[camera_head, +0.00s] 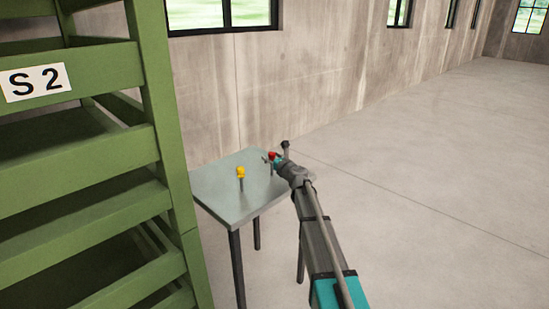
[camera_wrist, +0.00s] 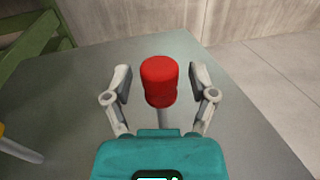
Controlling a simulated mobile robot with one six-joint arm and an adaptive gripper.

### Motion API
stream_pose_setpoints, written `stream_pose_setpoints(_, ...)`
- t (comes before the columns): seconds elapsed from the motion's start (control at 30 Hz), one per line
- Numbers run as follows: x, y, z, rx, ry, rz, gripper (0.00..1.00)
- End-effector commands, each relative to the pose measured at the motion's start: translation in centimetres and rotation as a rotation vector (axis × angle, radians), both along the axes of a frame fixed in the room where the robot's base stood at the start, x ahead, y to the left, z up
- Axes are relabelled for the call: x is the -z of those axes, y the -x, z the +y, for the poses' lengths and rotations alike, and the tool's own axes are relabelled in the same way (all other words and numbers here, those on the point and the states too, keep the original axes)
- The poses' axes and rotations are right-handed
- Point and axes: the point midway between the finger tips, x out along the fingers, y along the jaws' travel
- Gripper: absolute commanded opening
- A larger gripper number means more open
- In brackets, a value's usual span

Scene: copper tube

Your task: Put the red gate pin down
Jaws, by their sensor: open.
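The red gate pin (camera_wrist: 160,82) stands upright on the grey table (camera_wrist: 230,120), its red head up and its grey shank below. In the head view its red head (camera_head: 273,155) shows near the right side of the table (camera_head: 215,192), partly hidden by my gripper. My gripper (camera_wrist: 160,80) is open, with one finger on each side of the red head and a gap on both sides. In the head view my gripper (camera_head: 269,157) reaches over the table from the right.
A yellow-headed pin (camera_head: 240,173) stands on the table, left of the red one. A green rack (camera_head: 150,130) marked S 2 rises at the left, close to the table. A concrete wall (camera_head: 300,80) lies behind. Open floor (camera_head: 440,170) is on the right.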

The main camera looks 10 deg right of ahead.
Motion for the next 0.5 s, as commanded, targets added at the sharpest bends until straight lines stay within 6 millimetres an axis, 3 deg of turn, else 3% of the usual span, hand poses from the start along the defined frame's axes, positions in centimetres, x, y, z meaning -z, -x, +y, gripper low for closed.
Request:
stream_pose_setpoints(0.27, -0.2, 1.8, -0.7, 0.001, 0.000, 0.000, 0.73)
stream_pose_setpoints(0.5, -0.2, 5.4, -2.0, 0.001, 0.000, 0.000, 0.73)
